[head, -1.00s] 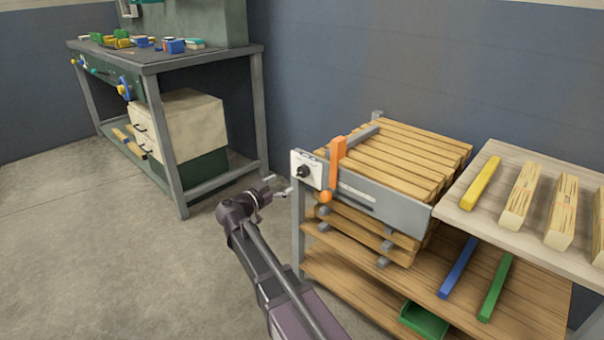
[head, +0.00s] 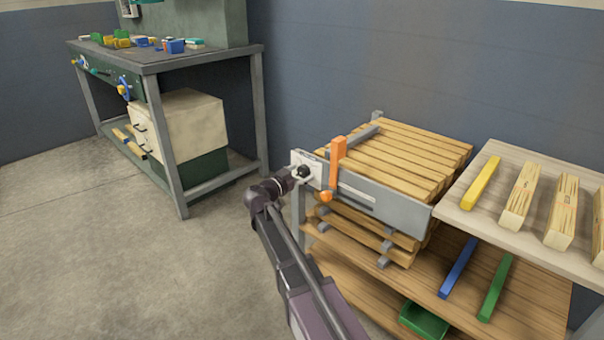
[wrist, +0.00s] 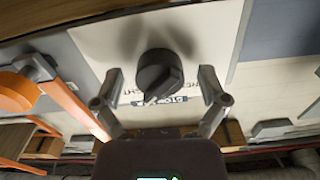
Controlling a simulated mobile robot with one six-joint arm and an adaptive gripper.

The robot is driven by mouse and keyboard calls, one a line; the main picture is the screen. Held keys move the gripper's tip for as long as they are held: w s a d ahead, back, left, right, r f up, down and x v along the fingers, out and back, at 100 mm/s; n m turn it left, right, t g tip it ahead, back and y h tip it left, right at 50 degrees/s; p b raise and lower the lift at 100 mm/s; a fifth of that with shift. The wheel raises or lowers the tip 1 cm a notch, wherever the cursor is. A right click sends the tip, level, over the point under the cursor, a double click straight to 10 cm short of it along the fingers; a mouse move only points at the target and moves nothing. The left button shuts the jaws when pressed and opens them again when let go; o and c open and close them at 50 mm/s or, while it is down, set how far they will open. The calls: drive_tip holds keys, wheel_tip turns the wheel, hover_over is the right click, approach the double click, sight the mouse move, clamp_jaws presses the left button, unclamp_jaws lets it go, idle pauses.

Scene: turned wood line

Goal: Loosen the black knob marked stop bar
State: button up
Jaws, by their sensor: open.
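The black knob (wrist: 160,76) sits on a white plate (wrist: 90,42) in the wrist view, with partly hidden lettering beside it that appears upside down. In the head view the knob (head: 303,171) shows at the left end of the grey bar, beside the orange upright piece (head: 337,162). My gripper (wrist: 160,90) is open, with one finger on each side of the knob. The fingers look apart from the knob, with a gap on both sides. In the head view my gripper (head: 290,178) is right in front of the plate, and its fingers are hard to make out.
An orange round handle (head: 326,196) is close to the right of the knob. Slatted wood (head: 410,150) is stacked behind the grey bar (head: 385,203). A board with a yellow bar (head: 482,183) and wooden blocks is at right. Open floor (head: 110,250) lies to the left.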

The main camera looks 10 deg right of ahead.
drive_tip(key=c, duration=1.1)
drive_tip(key=shift+c, duration=0.2)
